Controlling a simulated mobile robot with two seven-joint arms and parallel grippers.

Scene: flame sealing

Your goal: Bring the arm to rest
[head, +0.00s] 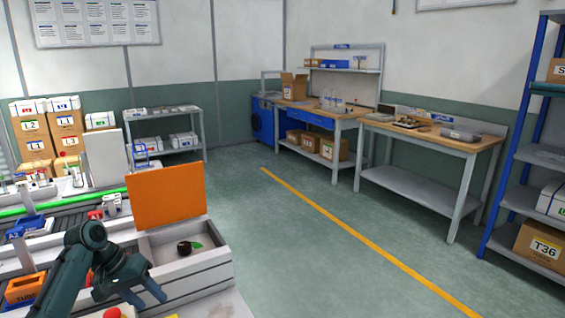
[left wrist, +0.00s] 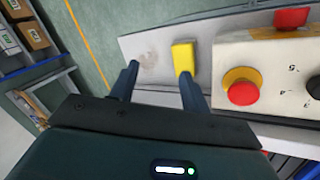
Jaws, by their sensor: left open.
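My left arm comes in at the lower left of the head view. Its dark gripper (head: 150,298) is over the front of the workstation, in front of an open box (head: 190,282) with a raised orange lid (head: 168,197). In the left wrist view my left gripper (left wrist: 158,68) has its two fingers apart with nothing held between them. A yellow block (left wrist: 184,55) lies on the grey surface just beyond one fingertip; whether they touch I cannot tell. My right gripper is not in view.
A red push button on a yellow base (left wrist: 242,90) sits on a pale panel beside the fingers. A dark round item (head: 184,248) lies inside the open box. An orange bin (head: 25,289) stands left of my arm. Open floor (head: 290,250) lies to the right.

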